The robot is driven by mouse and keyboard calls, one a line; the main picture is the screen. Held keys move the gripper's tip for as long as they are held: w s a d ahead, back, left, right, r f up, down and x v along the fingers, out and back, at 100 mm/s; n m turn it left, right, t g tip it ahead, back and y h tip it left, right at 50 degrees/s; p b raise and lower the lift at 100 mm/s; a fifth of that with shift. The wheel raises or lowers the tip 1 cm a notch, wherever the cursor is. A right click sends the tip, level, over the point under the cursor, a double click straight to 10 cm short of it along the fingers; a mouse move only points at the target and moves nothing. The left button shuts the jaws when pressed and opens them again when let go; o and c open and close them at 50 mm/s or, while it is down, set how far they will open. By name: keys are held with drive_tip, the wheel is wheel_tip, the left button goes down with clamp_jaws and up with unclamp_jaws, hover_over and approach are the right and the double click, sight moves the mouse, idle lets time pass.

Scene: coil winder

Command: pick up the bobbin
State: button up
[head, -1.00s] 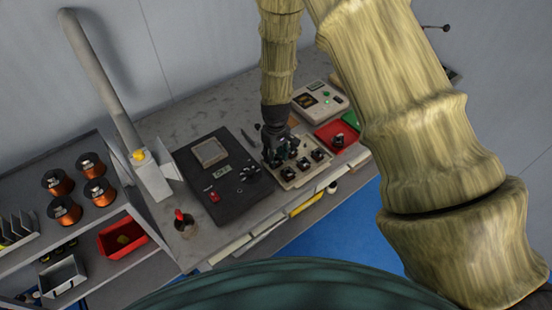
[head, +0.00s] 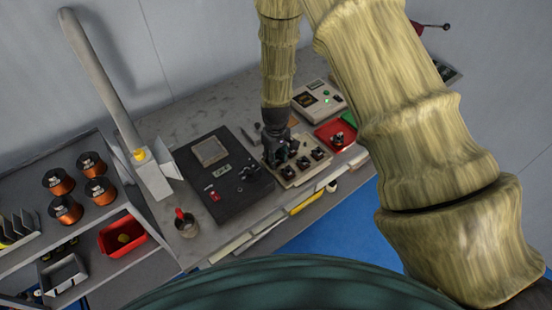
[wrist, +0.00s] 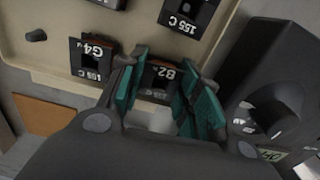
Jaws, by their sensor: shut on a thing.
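The bobbin (wrist: 158,84) is a black square-flanged piece marked B2, seen upside down between my fingers in the wrist view. It is at the beige tray (wrist: 48,60); whether it is seated or lifted cannot be told. My gripper (wrist: 160,95) has teal finger pads on either side of the bobbin and is shut on it, hiding part of its sides. In the head view my gripper (head: 277,158) points down at the left part of the tray (head: 290,181), and the held bobbin is hidden there.
Other black bobbins sit close by, one marked G4 (wrist: 93,58). A dark machine (head: 222,175) stands left of the tray, and a black block (wrist: 275,90) is close on the right in the wrist view. A red bin (head: 336,134) and a beige meter (head: 318,99) lie beyond.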

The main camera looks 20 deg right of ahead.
wheel_tip(320, 180, up, 10)
drive_tip(key=b, duration=0.3)
idle(0.4)
drive_tip(key=shift+b, duration=0.3)
